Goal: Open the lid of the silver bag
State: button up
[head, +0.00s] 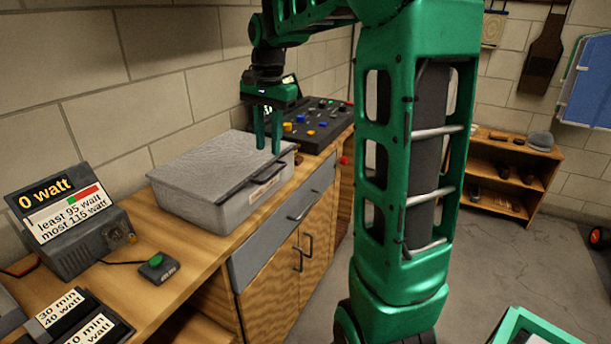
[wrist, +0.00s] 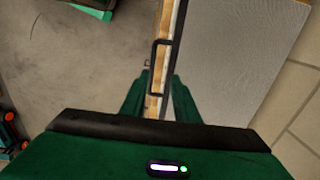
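The silver bag (head: 222,172) is a grey box-like case on the wooden workbench, with its lid (head: 215,155) down. A dark handle (head: 267,180) is on its front side. In the wrist view the lid (wrist: 232,55) fills the upper right, and the handle (wrist: 155,62) runs along its left edge. My gripper (head: 267,150) points down at the bag's front right part, its fingers apart and empty. In the wrist view the gripper's fingertips (wrist: 160,78) lie either side of the handle's line. I cannot tell whether they touch the bag.
A meter reading 0 watt (head: 70,225), a green-button box (head: 158,267) and labelled blocks (head: 75,320) stand left on the bench (head: 185,270). A dark control panel (head: 305,122) is behind the bag. The wall is close behind. Floor (head: 500,265) is open at right.

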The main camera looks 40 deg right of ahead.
aim_at(274, 173)
jog(key=shift+t+y, duration=0.3)
jog(key=shift+t, duration=0.3)
jog(key=f, duration=0.2)
jog(key=s+f, duration=0.1)
jog(key=f, duration=0.4)
jog(key=shift+s+d, duration=0.3)
jog(key=shift+s, duration=0.05)
notch_tip(274, 173, up, 11)
jog(key=s, duration=0.2)
jog(key=s+f+n, duration=0.1)
jog(key=s+f, duration=0.2)
jog(key=s, duration=0.3)
jog(key=s+a+f+n, duration=0.1)
jog(key=s+f+n, duration=0.1)
jog(key=s+f, duration=0.2)
jog(key=shift+s+n+g, duration=0.3)
jog(key=shift+s+g, duration=0.1)
jog(key=shift+s, duration=0.65)
jog(key=shift+a, duration=0.1)
